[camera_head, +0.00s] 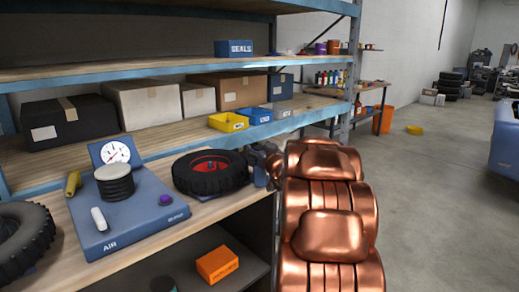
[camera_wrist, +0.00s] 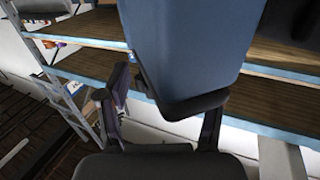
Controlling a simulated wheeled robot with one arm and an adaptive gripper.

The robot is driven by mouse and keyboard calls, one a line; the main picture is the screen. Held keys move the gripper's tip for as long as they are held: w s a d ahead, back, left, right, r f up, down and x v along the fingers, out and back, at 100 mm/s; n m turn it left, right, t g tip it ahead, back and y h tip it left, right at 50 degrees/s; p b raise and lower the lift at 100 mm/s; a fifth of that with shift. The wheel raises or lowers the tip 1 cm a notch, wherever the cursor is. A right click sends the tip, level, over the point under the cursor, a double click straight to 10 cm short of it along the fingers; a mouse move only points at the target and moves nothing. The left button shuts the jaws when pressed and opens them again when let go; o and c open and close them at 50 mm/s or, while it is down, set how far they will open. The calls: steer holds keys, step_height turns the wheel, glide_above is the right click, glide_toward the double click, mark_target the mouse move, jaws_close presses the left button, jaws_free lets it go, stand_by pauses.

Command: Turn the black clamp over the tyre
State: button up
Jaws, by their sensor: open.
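A black tyre with a red hub (camera_head: 210,172) lies flat on a small blue base on the wooden bench in the head view. My gripper (camera_head: 262,165) is just right of the tyre, partly hidden by my copper-coloured arm. In the wrist view my gripper (camera_wrist: 166,100) has its dark fingers spread apart. A blue panel with a dark rounded end (camera_wrist: 188,55) shows between and beyond them; I cannot tell whether they touch it. I cannot make out the black clamp for certain in either view.
Left of the tyre is a blue AIR unit (camera_head: 135,212) with a gauge (camera_head: 115,153) and black ribbed cylinder (camera_head: 114,182). Another tyre (camera_head: 22,240) lies at far left. An orange box (camera_head: 217,264) sits on the lower shelf. Yellow (camera_head: 228,122) and blue bins stand behind.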

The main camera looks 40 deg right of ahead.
jaws_close()
stand_by(0.4)
